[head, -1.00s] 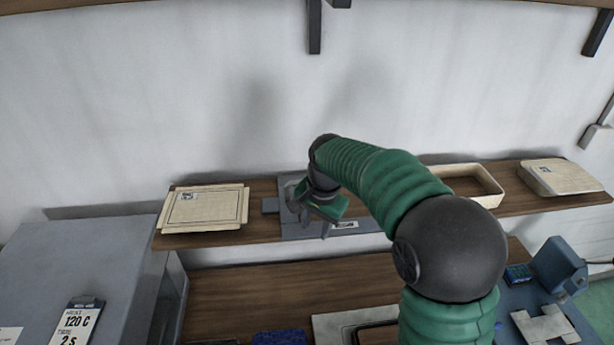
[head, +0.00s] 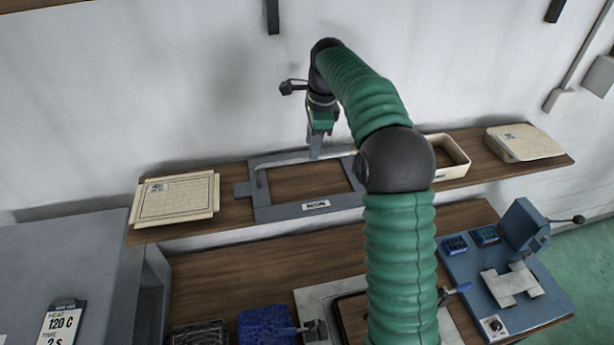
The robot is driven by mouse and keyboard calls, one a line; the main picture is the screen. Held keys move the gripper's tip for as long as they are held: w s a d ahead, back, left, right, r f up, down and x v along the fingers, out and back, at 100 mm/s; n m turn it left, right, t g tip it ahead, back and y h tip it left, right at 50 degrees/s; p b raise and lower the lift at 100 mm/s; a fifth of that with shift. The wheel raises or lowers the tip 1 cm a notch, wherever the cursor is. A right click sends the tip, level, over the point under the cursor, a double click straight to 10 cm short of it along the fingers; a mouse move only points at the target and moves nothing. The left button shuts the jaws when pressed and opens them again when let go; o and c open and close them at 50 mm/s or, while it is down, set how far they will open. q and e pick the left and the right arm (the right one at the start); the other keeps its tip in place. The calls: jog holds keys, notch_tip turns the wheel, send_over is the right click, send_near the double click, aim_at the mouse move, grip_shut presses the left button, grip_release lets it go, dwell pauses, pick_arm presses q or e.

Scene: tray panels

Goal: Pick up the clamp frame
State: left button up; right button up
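The clamp frame (head: 278,212) is a grey-blue rectangular frame with a white label on its front bar and a tab on its left. It lies flat on the wooden wall shelf. My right gripper (head: 316,146) points down at the frame's back bar, near the middle. A grey finger reaches down to that bar; whether it touches cannot be told. The gripper is seen from behind, so its opening is unclear. My green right arm covers the frame's right end. My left gripper is not in view.
On the shelf, a stack of cream sheets (head: 175,201) lies left of the frame; a cream tray (head: 455,172) and another cream stack (head: 523,143) lie right. Below are a blue block (head: 265,323) and a grey-blue press fixture (head: 528,228). A grey cabinet (head: 65,265) stands left.

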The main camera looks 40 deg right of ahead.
aim_at(308, 161)
jog(key=f+p, duration=0.1)
jog(key=f, duration=0.2)
jog(key=w+f+p, duration=0.1)
jog(key=f, duration=0.2)
jog(key=w+f+p, duration=0.1)
jog(key=f+p, duration=0.1)
jog(key=f, duration=0.1)
jog(key=shift+w+a+f, duration=0.1)
jog(key=shift+w+f, duration=0.05)
jog(key=shift+f, duration=0.55)
grip_shut()
jog(key=shift+r, duration=0.1)
dwell(0.4)
